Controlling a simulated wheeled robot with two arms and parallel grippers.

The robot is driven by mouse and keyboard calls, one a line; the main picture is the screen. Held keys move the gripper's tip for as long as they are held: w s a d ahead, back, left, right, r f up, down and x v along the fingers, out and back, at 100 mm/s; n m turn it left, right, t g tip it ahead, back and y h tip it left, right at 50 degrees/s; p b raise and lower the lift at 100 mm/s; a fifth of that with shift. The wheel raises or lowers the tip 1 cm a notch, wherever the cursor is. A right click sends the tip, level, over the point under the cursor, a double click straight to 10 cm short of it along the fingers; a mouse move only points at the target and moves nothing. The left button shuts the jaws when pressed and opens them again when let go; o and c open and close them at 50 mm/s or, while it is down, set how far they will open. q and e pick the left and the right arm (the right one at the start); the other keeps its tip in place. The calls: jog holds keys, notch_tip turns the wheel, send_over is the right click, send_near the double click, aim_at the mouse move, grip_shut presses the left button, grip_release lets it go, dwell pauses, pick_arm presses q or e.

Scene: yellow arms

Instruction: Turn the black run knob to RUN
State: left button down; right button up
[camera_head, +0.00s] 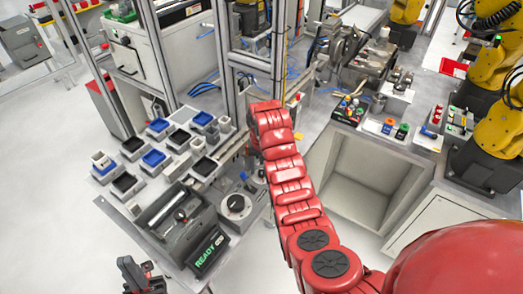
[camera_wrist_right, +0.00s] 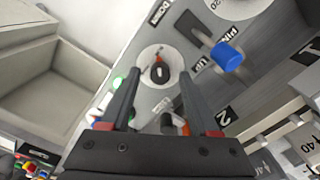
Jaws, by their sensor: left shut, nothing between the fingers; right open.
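A black knob (camera_wrist_right: 159,73) with a small red mark sits on a round white plate in the right wrist view. A black knob on a white dial (camera_head: 237,203) shows in the head view, right of the dark fixture; I cannot tell whether it is the same one. My right gripper (camera_wrist_right: 159,78) is open, its fingers on either side of the knob in the picture, with no contact visible. In the head view my red right arm hides that gripper. My left gripper (camera_head: 142,277) is shut and empty at the lower left, away from the knob. The RUN marking is not readable.
A blue-tipped lever (camera_wrist_right: 228,56) stands close right of the knob, near labels reading UP and DOWN. In the head view a READY display (camera_head: 208,250) stands at the bench's front, and several blue and black bins (camera_head: 153,158) fill its left part. An upright post (camera_head: 278,50) stands behind.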

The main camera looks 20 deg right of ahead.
aim_at(261, 172)
notch_tip(261, 172, up, 6)
jog(key=p, duration=0.3)
jog(key=shift+a+r+p, duration=0.1)
jog(key=shift+p, duration=0.2)
notch_tip(261, 172, up, 10)
jog(key=shift+r, duration=0.15)
